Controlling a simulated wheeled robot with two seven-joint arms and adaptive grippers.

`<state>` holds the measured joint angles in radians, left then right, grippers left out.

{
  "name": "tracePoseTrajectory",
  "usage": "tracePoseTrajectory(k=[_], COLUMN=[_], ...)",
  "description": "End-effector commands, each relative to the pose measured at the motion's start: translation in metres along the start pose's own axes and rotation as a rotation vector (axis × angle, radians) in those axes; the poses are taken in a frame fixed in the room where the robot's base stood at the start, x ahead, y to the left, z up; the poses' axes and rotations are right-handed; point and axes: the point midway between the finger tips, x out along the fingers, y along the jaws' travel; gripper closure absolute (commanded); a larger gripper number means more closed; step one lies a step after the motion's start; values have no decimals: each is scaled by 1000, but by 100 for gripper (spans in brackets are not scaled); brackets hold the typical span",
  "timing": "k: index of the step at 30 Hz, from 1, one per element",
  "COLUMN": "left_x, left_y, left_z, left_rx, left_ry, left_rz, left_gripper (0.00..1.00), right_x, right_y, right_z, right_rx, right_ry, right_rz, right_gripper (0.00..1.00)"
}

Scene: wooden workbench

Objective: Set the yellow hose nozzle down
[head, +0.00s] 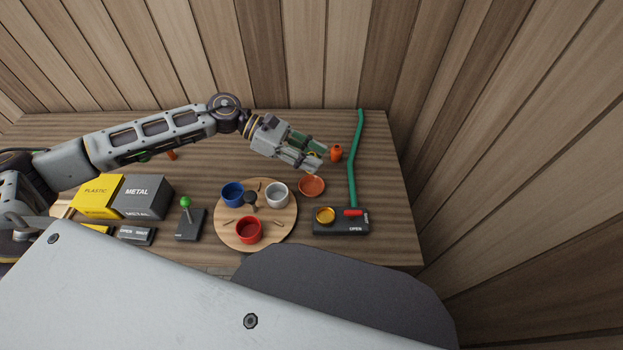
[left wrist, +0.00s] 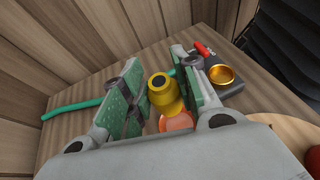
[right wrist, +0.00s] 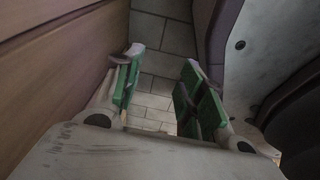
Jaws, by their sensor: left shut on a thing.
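My left gripper (head: 316,158) is over the back right part of the workbench. In the left wrist view, the yellow hose nozzle (left wrist: 165,94) stands between the green pads of the left gripper (left wrist: 162,92), which is shut on it. Its round dark opening faces the camera. My right gripper (right wrist: 157,85) is open and empty above a tiled floor.
A green hose (head: 355,150) runs to a dark valve box (head: 340,228) with a brass cup (head: 324,215). A round wooden board (head: 230,236) holds blue, white and red cups. Yellow (head: 98,196) and grey (head: 145,196) bins stand left.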

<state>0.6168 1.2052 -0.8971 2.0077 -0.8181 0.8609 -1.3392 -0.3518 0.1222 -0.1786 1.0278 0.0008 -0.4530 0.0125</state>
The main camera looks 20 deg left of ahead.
Motion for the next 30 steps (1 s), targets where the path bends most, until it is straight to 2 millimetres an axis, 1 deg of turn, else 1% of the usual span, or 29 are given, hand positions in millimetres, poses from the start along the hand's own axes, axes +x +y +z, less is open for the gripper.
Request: tracePoseTrajectory(k=[3,9,15,23,26,30], left_x=[7,15,17,18,20,26], left_y=[0,0,0,0,0,0], left_z=[-16,-37,-41,-43,-48,-62], left_rx=[-3,-1,0,-1,-1,-2], left_ry=[0,-1,0,0,0,0], left_rz=[1,1,0,0,0,0], left_gripper=[90,90,90,90,90,90], right_x=[0,0,0,0,0,0], right_y=[0,1,4,4,4,3], right_z=[-2,-10,-18,-16,-12,-6], right_rx=[0,0,-1,-1,-1,-1], right_ry=[2,11,21,18,13,6], right_rz=[0,1,4,5,4,3], right_gripper=[60,60,60,60,60,60])
